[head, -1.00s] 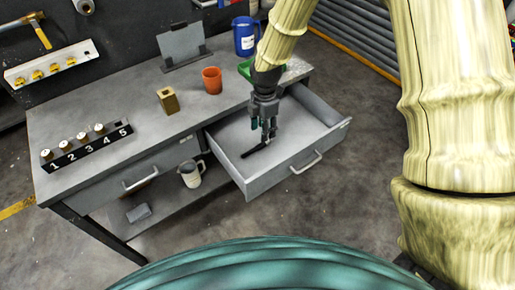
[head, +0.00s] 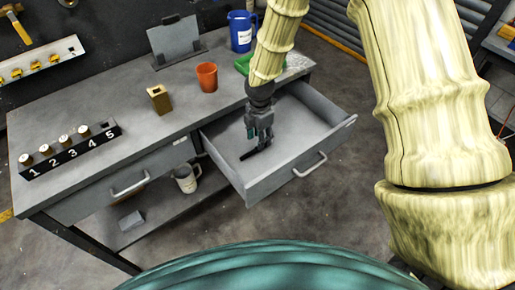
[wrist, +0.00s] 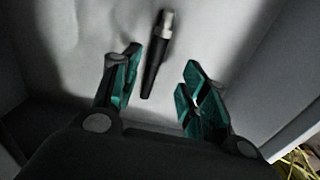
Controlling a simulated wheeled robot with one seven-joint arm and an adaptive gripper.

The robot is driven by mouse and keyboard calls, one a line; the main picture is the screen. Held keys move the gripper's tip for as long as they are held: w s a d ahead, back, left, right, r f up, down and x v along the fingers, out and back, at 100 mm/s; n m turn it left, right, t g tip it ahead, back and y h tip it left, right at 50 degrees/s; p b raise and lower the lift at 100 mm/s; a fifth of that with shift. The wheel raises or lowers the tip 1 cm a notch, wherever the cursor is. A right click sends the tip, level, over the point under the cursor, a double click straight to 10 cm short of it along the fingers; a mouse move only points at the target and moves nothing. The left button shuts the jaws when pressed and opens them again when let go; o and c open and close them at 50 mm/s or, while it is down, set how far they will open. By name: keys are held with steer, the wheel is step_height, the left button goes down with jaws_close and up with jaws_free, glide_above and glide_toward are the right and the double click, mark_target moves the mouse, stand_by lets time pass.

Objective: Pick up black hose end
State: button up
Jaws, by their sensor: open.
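The black hose end (wrist: 152,70) lies on the floor of the open drawer (head: 287,104). In the wrist view it is a black tapered piece with a silver metal tip at the top, and it sits between and just beyond my open fingers. In the head view its dark lower part (head: 250,154) shows below my gripper (head: 259,140), and the rest is hidden behind the fingers. My gripper (wrist: 160,88) is open, with teal finger pads on either side of the hose end's line. The fingers do not visibly touch it.
The drawer's walls surround my gripper, with its front and handle (head: 310,165) nearest. On the bench stand an orange cup (head: 207,77), a brass block (head: 159,99), a numbered rack (head: 70,151) and a blue jug (head: 242,32). A pitcher (head: 186,178) sits on the lower shelf.

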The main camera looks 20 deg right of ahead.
mark_target(256, 150)
steer(key=shift+w+f+p, duration=0.2)
steer(key=shift+f+p, duration=0.1)
steer(key=shift+f, duration=0.65)
steer(key=shift+w+f+p, duration=0.15)
steer(key=shift+f+p, duration=0.1)
steer(key=shift+f, duration=1.55)
jaws_close()
